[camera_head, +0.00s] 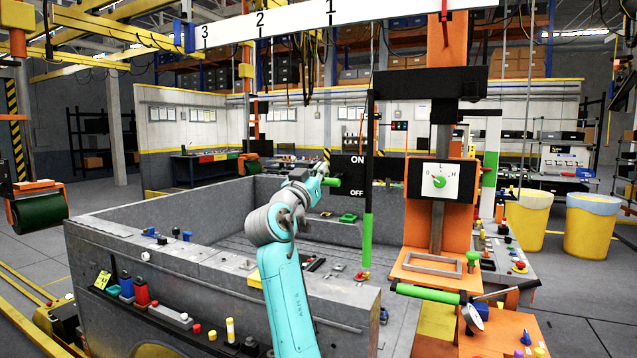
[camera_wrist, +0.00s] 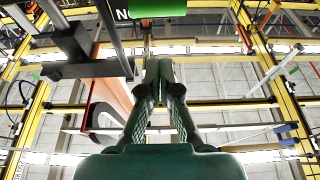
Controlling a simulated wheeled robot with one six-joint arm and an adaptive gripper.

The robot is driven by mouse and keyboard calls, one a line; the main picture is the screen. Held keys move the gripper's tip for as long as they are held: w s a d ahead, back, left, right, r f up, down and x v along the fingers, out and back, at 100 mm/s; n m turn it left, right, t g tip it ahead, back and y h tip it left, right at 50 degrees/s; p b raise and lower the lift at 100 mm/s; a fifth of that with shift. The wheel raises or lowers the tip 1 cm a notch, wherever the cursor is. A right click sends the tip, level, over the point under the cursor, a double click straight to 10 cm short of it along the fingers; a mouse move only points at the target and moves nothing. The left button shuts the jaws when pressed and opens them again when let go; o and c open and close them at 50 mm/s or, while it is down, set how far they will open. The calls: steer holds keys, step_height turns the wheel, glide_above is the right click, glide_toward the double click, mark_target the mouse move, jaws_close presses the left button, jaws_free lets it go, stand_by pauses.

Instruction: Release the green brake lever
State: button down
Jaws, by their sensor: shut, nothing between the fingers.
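A short green handle (camera_head: 333,182) sticks out to the left of a black panel (camera_head: 355,174) marked ON at the top and OFF at the bottom. It sits level with the panel's lower half. In the wrist view, a green cylinder (camera_wrist: 158,7), apparently this handle, crosses the top edge beside part of the panel's lettering. My gripper (camera_wrist: 160,66) is shut and empty, pointing upward toward the ceiling. Its fingertips are apart from the green cylinder in the picture. In the head view my wrist is close beside the handle, and the fingers are too small to make out well.
Another green-gripped lever (camera_head: 426,293) lies horizontally at the right, by an orange column (camera_head: 455,225) with a dial (camera_head: 440,181). Yellow bins (camera_head: 588,226) stand far right.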

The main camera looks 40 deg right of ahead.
steer(key=f+v, duration=0.1)
steer(key=v, duration=0.9)
steer(key=shift+d, duration=0.25)
steer(key=shift+w, duration=0.1)
